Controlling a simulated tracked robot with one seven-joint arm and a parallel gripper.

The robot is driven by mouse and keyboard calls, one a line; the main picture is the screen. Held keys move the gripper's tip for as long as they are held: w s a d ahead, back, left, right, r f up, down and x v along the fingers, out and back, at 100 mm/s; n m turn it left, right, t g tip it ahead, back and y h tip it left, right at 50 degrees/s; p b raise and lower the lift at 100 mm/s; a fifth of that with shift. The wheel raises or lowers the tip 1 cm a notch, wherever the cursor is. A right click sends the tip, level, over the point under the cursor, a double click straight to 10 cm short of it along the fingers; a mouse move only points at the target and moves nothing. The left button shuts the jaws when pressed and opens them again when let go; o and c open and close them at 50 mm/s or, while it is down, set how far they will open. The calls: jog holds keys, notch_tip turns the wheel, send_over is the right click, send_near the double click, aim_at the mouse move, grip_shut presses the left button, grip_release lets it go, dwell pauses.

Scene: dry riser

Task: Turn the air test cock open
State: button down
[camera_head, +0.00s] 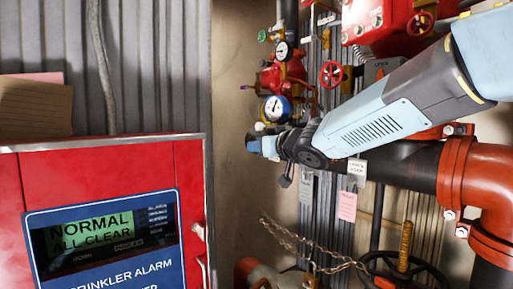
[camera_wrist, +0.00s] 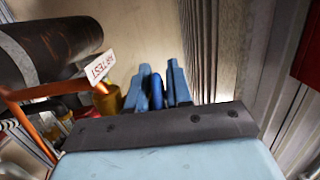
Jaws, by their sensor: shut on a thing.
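In the wrist view my gripper (camera_wrist: 159,74) has its two blue fingers closed on a narrow blue lever (camera_wrist: 157,93), which appears to be the air test cock's handle. A brass body (camera_wrist: 106,99) sits just left of the fingers. A white tag (camera_wrist: 100,68) reading "AIR TEST" hangs beside it. In the head view my gripper (camera_head: 263,146) reaches left across the riser pipework, just below a blue-rimmed gauge (camera_head: 277,108). The cock is hidden there behind the gripper and arm. The lever's exact angle cannot be told.
A red alarm panel (camera_head: 110,165) reading "NORMAL ALL CLEAR" stands at the left. A red handwheel (camera_head: 331,74), another gauge (camera_head: 283,51), a dark pipe (camera_head: 400,166) and a hanging chain (camera_head: 310,243) crowd the riser. A dark pipe (camera_wrist: 60,42) lies close left in the wrist view.

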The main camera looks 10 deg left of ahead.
jog(key=shift+w+d, duration=0.1)
jog(key=c, duration=1.4)
grip_release()
jog(key=v, duration=1.3)
jog(key=shift+s+d, duration=0.2)
jog(key=shift+d, duration=0.15)
